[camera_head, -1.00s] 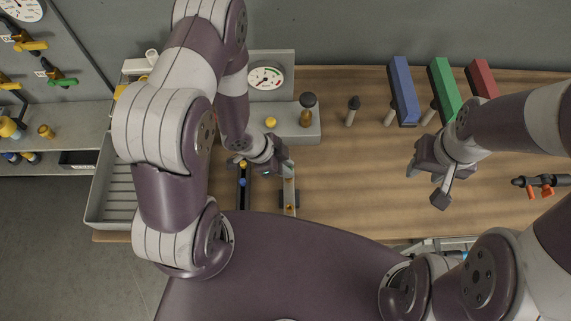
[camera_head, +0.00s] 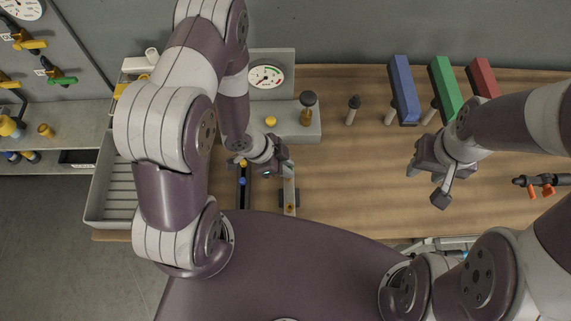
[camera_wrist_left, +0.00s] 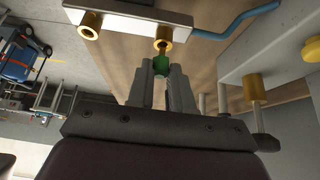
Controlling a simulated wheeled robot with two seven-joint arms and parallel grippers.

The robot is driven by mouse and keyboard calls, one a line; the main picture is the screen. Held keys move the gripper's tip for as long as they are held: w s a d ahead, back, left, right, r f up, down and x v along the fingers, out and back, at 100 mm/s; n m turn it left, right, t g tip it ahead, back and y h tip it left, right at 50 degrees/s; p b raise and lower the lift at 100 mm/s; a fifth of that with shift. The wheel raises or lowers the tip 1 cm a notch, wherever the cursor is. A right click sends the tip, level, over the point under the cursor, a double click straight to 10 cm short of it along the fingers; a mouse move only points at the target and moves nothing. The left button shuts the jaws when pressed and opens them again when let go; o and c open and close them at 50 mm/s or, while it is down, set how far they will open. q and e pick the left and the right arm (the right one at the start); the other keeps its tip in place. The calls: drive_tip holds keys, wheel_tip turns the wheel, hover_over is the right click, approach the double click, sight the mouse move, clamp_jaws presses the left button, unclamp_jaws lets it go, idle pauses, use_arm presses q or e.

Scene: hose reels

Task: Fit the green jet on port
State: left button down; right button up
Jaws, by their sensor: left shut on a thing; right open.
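The green jet (camera_wrist_left: 160,69) is between the fingertips of my left gripper (camera_wrist_left: 161,78) in the left wrist view, and the gripper is shut on it. The jet points at a brass port (camera_wrist_left: 164,37) on a pale grey bar (camera_wrist_left: 130,12). Its thin brass tip is at the port's mouth; I cannot tell whether it is seated. A second brass port (camera_wrist_left: 90,24) is to the left on the same bar. In the head view my left gripper (camera_head: 284,168) is at the bar and hides the jet. My right gripper (camera_head: 424,176) is open and empty above the table.
A grey stand with a gauge (camera_head: 265,77) is behind my left gripper. Blue (camera_head: 404,90), green (camera_head: 445,88) and red (camera_head: 482,80) blocks stand at the back right. A grey ribbed tray (camera_head: 120,190) is at the left. The middle of the wooden table (camera_head: 350,190) is clear.

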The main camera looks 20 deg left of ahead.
use_arm(q)
drive_tip(key=shift+f+b, duration=0.75)
drive_tip(key=shift+f, duration=0.25)
drive_tip(key=c, duration=0.9)
unclamp_jaws()
drive_tip(key=shift+c, duration=0.2)
drive_tip(key=shift+r, duration=0.1)
drive_tip(key=p+v, duration=0.2)
drive_tip(key=v, duration=1)
drive_tip(key=shift+a+r, duration=0.15)
drive_tip(key=shift+r, duration=0.1)
drive_tip(key=shift+s, duration=0.1)
